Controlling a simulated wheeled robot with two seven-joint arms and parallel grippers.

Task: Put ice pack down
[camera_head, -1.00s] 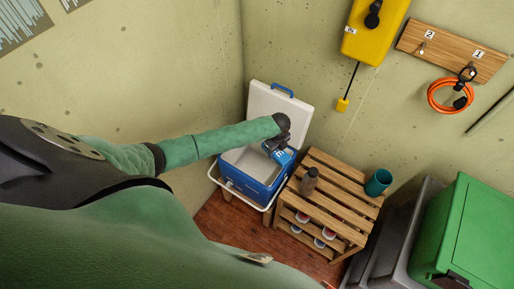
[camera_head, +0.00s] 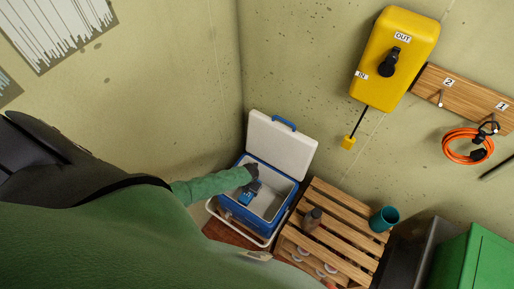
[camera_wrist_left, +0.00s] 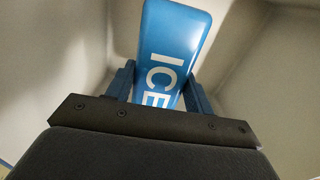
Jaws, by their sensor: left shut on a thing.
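The ice pack (camera_wrist_left: 172,50) is blue with white letters reading ICE. My left gripper (camera_wrist_left: 160,85) is shut on it, with one finger on each side. In the head view the left gripper (camera_head: 250,190) is inside the open blue and white cooler (camera_head: 285,205), near its left part, and the ice pack shows small and blue there. Pale cooler walls surround the pack in the left wrist view. I cannot tell whether the pack touches the cooler floor. My right gripper is not in view.
The cooler's white lid (camera_head: 282,145) stands open at the back. A green bin (camera_head: 470,262) stands at far right. Concrete walls close the corner behind.

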